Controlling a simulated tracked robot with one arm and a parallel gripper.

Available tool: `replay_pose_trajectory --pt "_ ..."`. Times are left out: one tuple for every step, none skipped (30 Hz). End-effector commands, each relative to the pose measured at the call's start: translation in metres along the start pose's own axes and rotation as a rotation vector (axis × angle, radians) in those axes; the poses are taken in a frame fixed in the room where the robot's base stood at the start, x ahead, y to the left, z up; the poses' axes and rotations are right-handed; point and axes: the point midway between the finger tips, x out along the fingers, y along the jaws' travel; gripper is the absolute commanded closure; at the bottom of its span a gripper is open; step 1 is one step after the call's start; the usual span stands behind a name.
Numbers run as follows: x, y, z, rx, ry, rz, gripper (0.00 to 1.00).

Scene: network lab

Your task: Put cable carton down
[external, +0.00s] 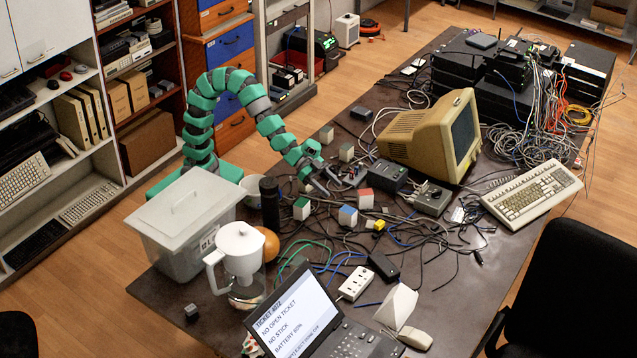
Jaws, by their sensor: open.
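My green segmented arm reaches over the dark table, and my gripper (336,187) points down to the right with its jaws apart. I see nothing held between them. Several small box-like blocks stand around it: a red-topped block (366,201) to its right, a blue-topped block (347,217) just below it in the picture, and a green-topped block (301,209) to its lower left. Paler blocks stand farther back, one of them (346,153) above the gripper. I cannot tell which of these, if any, is the cable carton. Whether the fingertips touch the table is unclear.
Loose cables cover the table around the gripper. A beige monitor (415,137), dark boxes (387,176) and a keyboard (531,189) are to the right. A lidded grey bin (177,248), a white jug (240,250), a dark cylinder (270,203) and a laptop (300,315) are nearer.

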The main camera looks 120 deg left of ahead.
Motion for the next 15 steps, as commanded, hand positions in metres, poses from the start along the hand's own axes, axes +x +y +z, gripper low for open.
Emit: replay_pose_trajectory --pt "-0.013 0.001 -0.030 0.008 0.031 0.003 0.42" --pt "-0.021 0.003 -0.048 0.009 0.042 0.009 0.42" --pt "-0.037 0.005 -0.076 0.014 0.066 0.013 0.42" --pt "-0.050 0.008 -0.095 0.016 0.077 0.018 0.42" --pt "-0.063 0.011 -0.114 0.017 0.091 0.021 0.42" --pt "-0.084 0.014 -0.141 0.021 0.111 0.022 0.42" --pt "-0.100 0.018 -0.158 0.021 0.122 0.025 0.42" --pt "-0.117 0.022 -0.175 0.022 0.134 0.026 0.42" --pt "-0.141 0.027 -0.198 0.023 0.151 0.025 0.42" --pt "-0.160 0.030 -0.213 0.022 0.163 0.024 0.42" --pt "-0.178 0.034 -0.226 0.023 0.172 0.021 0.42" --pt "-0.202 0.039 -0.242 0.022 0.187 0.018 0.42" --pt "-0.220 0.043 -0.253 0.021 0.197 0.015 0.42" --pt "-0.237 0.046 -0.261 0.019 0.205 0.011 0.42" --pt "-0.257 0.050 -0.272 0.016 0.215 0.006 0.42"
